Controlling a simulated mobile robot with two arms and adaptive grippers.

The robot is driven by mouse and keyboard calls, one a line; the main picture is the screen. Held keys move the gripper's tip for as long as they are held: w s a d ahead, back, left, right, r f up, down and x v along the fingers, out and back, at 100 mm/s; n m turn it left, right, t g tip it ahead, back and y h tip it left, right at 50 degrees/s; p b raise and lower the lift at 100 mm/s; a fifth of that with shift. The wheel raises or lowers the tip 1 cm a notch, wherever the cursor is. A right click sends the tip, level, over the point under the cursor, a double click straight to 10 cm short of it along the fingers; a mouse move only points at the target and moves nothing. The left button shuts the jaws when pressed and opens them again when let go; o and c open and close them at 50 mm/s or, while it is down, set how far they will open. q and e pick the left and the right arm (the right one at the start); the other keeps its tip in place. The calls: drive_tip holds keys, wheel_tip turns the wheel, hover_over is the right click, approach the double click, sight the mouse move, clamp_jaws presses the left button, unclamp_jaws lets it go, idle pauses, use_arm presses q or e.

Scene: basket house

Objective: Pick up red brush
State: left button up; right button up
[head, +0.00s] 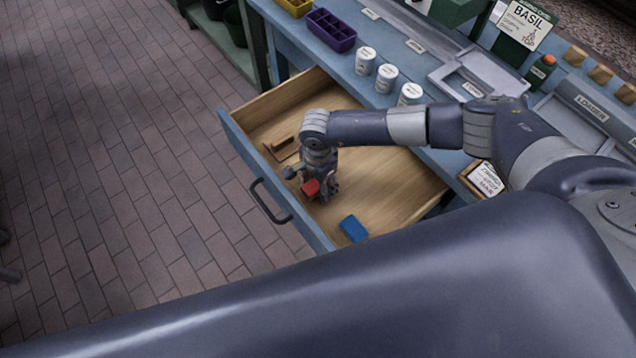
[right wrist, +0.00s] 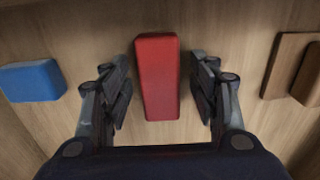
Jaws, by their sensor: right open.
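The red brush (head: 311,187) lies in the open wooden drawer (head: 385,185). In the right wrist view the red brush (right wrist: 158,75) shows as a long red block between my right gripper's fingers. My right gripper (head: 319,188) is down inside the drawer, over the brush. Its two fingers (right wrist: 160,95) are open, one on each side of the brush, with a gap showing on both sides. In the head view the gripper hides part of the brush. My left gripper is not in view.
A blue block (head: 353,228) lies in the drawer near its front; it also shows in the right wrist view (right wrist: 32,81). A brown wooden piece (head: 283,148) lies on the other side. Several white cans (head: 386,78) and a purple tray (head: 331,30) stand on the counter.

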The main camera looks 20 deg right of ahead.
drive_tip(key=shift+c, duration=0.6)
drive_tip(key=c, duration=1.1)
wheel_tip(320, 180, up, 10)
drive_tip(key=shift+r+b, duration=0.1)
drive_tip(key=shift+b, duration=0.45)
